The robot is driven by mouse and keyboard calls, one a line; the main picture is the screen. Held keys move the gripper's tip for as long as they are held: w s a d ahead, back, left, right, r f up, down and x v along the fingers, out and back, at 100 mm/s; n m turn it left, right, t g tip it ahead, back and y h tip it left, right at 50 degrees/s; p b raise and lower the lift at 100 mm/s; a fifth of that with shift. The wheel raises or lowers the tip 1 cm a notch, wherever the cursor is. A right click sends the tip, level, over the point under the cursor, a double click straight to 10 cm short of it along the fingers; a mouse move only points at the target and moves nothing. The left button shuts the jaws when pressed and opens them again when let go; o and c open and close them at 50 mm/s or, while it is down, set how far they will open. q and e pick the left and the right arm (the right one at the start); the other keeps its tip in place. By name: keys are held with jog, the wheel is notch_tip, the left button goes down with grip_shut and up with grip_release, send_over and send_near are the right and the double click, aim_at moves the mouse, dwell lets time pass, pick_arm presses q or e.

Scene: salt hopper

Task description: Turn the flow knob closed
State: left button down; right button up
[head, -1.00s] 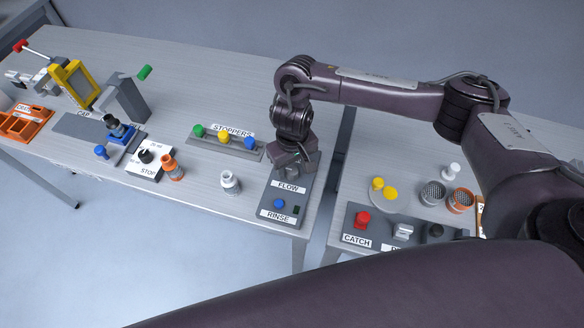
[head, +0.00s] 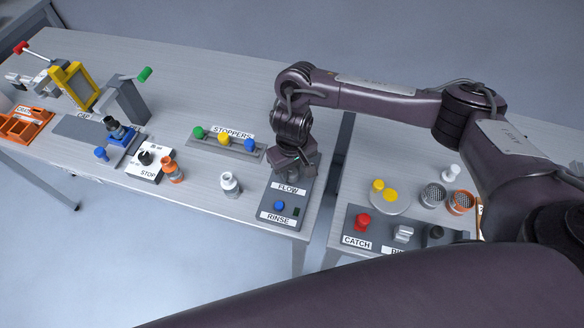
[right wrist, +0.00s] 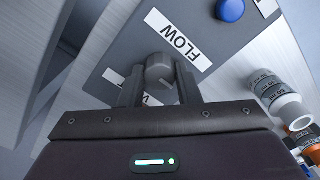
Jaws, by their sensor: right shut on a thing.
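The flow knob (right wrist: 159,70) is a grey round knob on a dark grey panel (right wrist: 150,35), beside the label FLOW. In the right wrist view my right gripper (right wrist: 158,82) has its two fingers on either side of the knob, shut on it. In the head view my right gripper (head: 290,163) comes down over the back of the panel (head: 268,196), and the wrist hides the knob. The knob's exact angle is hard to tell. My left gripper is not in view.
A blue RINSE button (head: 279,206) sits at the panel's front; it also shows in the right wrist view (right wrist: 230,9). A white bottle (head: 230,184) and an orange bottle (head: 172,170) stand to the left. A rack of coloured stoppers (head: 224,141) lies behind them. A gap separates the right table.

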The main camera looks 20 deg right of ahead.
jog(key=shift+r, duration=0.1)
jog(key=n+p, duration=0.1)
jog(key=n, duration=0.3)
jog(key=shift+p, duration=0.3)
jog(key=n, duration=0.4)
jog(key=shift+n+p, duration=0.3)
jog(key=shift+p, duration=0.05)
jog(key=n, duration=0.4)
jog(key=shift+n+b, duration=0.45)
jog(key=shift+n, duration=2.05)
jog(key=o, duration=1)
